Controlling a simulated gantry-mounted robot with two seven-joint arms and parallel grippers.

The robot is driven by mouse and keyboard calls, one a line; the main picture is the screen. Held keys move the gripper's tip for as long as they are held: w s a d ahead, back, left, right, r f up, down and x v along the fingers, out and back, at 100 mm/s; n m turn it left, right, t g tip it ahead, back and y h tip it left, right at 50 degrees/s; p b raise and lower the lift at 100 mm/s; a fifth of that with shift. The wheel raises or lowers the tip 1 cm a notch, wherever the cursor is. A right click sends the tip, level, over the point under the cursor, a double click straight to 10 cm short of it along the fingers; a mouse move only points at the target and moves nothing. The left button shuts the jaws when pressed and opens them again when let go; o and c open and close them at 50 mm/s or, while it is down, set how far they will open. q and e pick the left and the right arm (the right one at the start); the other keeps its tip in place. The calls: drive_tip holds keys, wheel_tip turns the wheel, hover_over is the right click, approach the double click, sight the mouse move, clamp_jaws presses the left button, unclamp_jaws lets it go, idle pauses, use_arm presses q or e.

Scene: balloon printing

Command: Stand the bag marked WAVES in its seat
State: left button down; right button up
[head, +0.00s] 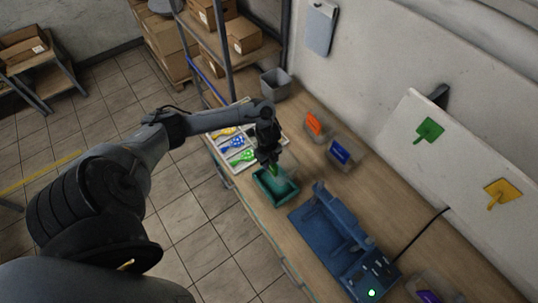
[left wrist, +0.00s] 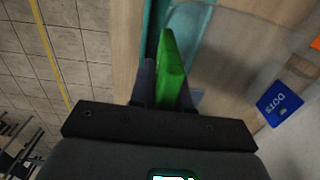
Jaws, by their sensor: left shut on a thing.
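My left gripper (head: 268,162) is over the near edge of the bench, just above a teal tray (head: 291,199). In the left wrist view it is shut on a bright green upright panel (left wrist: 174,70). Clear, see-through material (left wrist: 215,55) shows beside the panel, so this looks like a clear bag with a green front; no marking on it can be read. Clear bags with an orange label (head: 314,123) and a blue label (head: 340,152) stand further back; the blue one reads DOTS in the left wrist view (left wrist: 280,103). I cannot read WAVES anywhere. My right gripper is out of view.
A white sectioned tray (head: 243,166) with yellow, blue and green pieces lies left of the gripper. A blue machine (head: 333,226) stands to the right, with a purple-labelled item (head: 428,297) beyond it. A wall board (head: 450,150) holds green and yellow shapes.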

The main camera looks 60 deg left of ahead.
use_arm(q)
wheel_tip(320, 180, down, 11)
drive_tip(key=s+d+b, duration=0.1)
drive_tip(key=b, duration=0.9)
drive_tip(key=shift+s+f, duration=0.15)
drive_tip(key=shift+s, duration=0.15)
drive_tip(key=shift+d, duration=0.1)
drive_tip(key=c, duration=1)
unclamp_jaws()
